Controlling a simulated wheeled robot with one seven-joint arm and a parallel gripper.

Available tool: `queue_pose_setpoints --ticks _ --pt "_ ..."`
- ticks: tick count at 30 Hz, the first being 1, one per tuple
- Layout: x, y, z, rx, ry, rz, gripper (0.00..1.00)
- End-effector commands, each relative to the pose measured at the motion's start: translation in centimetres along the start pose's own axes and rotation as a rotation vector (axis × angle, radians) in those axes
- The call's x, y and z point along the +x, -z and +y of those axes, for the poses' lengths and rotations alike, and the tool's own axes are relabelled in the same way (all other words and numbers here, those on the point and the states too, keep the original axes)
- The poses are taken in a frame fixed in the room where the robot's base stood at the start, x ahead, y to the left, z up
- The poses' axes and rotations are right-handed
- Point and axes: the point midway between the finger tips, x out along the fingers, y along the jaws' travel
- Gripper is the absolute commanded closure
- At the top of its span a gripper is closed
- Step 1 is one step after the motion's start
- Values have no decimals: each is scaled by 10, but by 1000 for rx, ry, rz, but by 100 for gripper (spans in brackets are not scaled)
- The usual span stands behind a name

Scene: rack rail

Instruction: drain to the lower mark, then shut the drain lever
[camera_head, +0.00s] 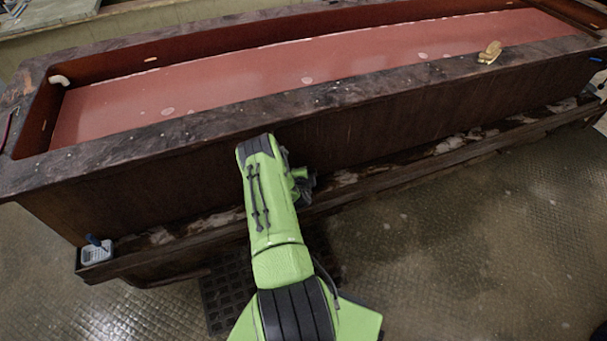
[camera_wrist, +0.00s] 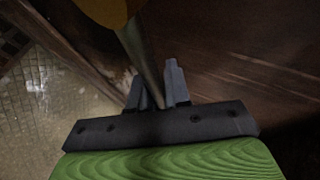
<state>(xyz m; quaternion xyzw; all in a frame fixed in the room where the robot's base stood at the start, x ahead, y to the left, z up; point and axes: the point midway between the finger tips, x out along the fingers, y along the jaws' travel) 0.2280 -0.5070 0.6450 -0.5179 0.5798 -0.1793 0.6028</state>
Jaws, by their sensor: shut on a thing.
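The long dark trough (camera_head: 200,127) holds a flat reddish surface (camera_head: 330,70) with pale round spots; I cannot tell a lower mark or how the level stands against one. In the wrist view, a metal lever rod (camera_wrist: 140,52) with a yellow-orange end (camera_wrist: 105,8) runs down between the two fingers of my gripper (camera_wrist: 158,90), which is shut on it. In the head view my gripper (camera_head: 303,188) is low at the trough's near side, mostly hidden behind my green arm. The lever and any outflow are hidden there.
A floor grate (camera_head: 222,303) lies below the trough, partly behind my arm. A small white container (camera_head: 97,253) sits on the left end of the low ledge (camera_head: 200,237). A gold object (camera_head: 490,52) rests on the near rim. A white pipe end (camera_head: 59,80) shows inside left.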

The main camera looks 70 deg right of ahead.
Motion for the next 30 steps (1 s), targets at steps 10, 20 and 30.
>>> queue_pose_setpoints --ticks 10,20,30 --pt "0 -1 1 3 -2 -1 62" --pt "-14 0 0 4 -5 1 62" --pt "-86 0 3 6 -8 1 62"
